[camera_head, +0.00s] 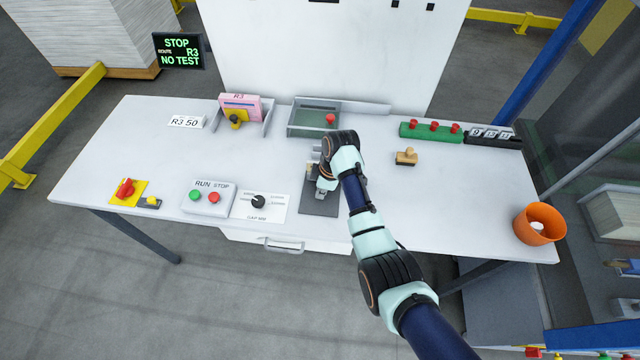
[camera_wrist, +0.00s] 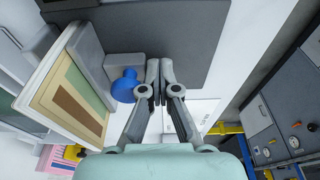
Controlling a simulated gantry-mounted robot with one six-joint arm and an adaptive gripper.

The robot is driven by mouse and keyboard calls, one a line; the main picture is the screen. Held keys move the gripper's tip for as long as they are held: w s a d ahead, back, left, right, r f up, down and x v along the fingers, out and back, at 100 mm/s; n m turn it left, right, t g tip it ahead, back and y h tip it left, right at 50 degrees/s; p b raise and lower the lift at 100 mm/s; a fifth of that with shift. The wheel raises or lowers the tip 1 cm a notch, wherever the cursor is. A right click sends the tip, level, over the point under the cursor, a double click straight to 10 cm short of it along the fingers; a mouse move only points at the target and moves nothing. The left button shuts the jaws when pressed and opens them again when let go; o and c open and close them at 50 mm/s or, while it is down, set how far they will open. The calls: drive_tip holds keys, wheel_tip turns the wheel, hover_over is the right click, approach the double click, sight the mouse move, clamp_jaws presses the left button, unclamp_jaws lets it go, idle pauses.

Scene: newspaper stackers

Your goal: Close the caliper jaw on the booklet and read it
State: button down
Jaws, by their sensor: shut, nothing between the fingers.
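My gripper (camera_head: 324,187) is over the dark caliper plate (camera_head: 320,205) at the middle of the table. In the wrist view my gripper (camera_wrist: 158,78) is shut and empty, its fingertips over the dark grey plate (camera_wrist: 195,40). Just left of the fingers is a blue knob (camera_wrist: 124,86) beside a small grey block (camera_wrist: 122,62); I cannot tell whether the fingers touch the knob. Left of it a booklet (camera_wrist: 65,98) with a green, tan and brown cover stands against a grey upright (camera_wrist: 90,62), seemingly the jaw. My arm hides most of this in the head view.
A screen (camera_head: 178,51) reads STOP, R3, NO TEST. A pink pack (camera_head: 240,103) stands in a holder. A stamp (camera_head: 406,156) and orange cup (camera_head: 539,224) are right.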

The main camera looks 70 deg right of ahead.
drive_tip(key=shift+w+d+b, duration=0.2)
drive_tip(key=shift+d+b, duration=0.55)
drive_tip(key=shift+b, duration=0.1)
drive_tip(key=shift+a+r+p, duration=0.1)
drive_tip(key=shift+p, duration=0.25)
idle(0.4)
drive_tip(key=shift+a+p, duration=0.1)
drive_tip(key=shift+p, duration=0.2)
drive_tip(key=shift+s+a+p, duration=0.2)
drive_tip(key=shift+a+p, duration=0.45)
drive_tip(key=shift+p, duration=0.1)
drive_tip(key=shift+s+a+p, duration=0.15)
drive_tip(key=shift+a+p, duration=0.45)
drive_tip(key=shift+p, duration=0.1)
wheel_tip(320, 180, up, 6)
drive_tip(key=p, duration=0.6)
